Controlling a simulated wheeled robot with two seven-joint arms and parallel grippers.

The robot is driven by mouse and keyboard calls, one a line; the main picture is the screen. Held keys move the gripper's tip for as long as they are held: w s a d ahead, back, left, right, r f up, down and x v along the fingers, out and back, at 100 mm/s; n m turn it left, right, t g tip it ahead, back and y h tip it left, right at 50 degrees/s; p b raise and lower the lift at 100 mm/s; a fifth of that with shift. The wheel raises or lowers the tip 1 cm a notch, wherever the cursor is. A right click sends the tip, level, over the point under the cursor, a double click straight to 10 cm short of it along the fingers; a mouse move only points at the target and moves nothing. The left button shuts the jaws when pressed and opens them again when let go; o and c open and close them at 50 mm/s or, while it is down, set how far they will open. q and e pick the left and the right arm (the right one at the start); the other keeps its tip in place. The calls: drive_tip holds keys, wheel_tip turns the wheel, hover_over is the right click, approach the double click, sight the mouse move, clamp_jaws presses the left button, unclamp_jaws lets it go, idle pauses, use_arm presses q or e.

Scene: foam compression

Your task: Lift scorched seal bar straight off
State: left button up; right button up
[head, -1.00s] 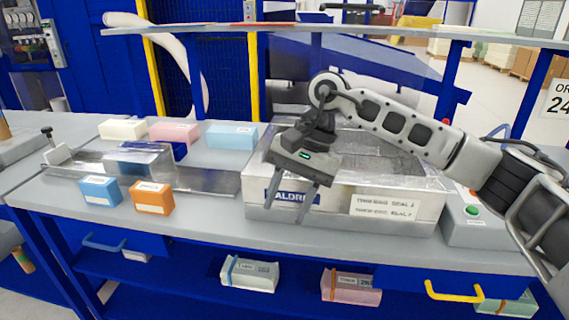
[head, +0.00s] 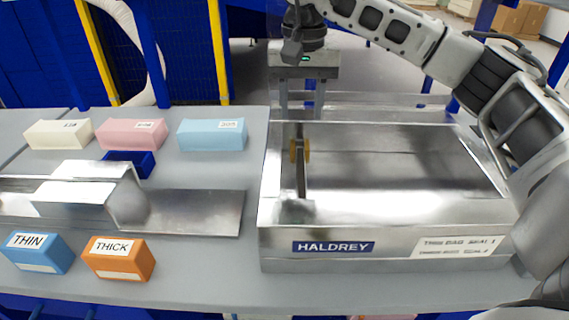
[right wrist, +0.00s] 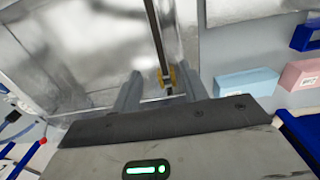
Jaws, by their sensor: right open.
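The seal bar appears to be the thin dark upright strip (head: 300,172) with a brass-coloured piece at the left end of the open metal machine marked HALDREY (head: 283,215). In the right wrist view the strip (right wrist: 155,38) runs away from me, its brass-coloured piece (right wrist: 167,79) between my fingers in the picture. My right gripper (head: 301,108) points down, open and empty, above the machine's back left edge. I see no finger touching the bar. Scorching cannot be made out. My left gripper is not in view.
White (head: 58,134), pink (head: 131,134) and light blue (head: 212,134) blocks lie left of the machine. A bent metal plate (head: 190,212) lies in front of them. THIN (head: 37,253) and THICK (head: 119,259) blocks sit near the front edge. My right arm passes along the machine's right side.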

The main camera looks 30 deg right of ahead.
drive_tip(key=b, duration=0.2)
hover_over(302, 176)
wheel_tip(302, 176, down, 6)
wheel_tip(302, 176, down, 3)
drive_tip(key=shift+r+b, duration=0.1)
drive_tip(key=shift+b, duration=1.05)
drive_tip(key=shift+f+b, duration=0.4)
drive_tip(key=shift+f, duration=0.2)
wheel_tip(302, 176, down, 5)
drive_tip(key=b, duration=0.3)
drive_tip(key=shift+r+b, duration=0.1)
drive_tip(key=shift+b, duration=0.25)
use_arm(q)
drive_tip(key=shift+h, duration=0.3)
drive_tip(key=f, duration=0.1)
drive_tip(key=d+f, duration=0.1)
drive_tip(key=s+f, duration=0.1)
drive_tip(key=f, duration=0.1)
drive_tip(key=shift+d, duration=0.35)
use_arm(e)
clamp_jaws()
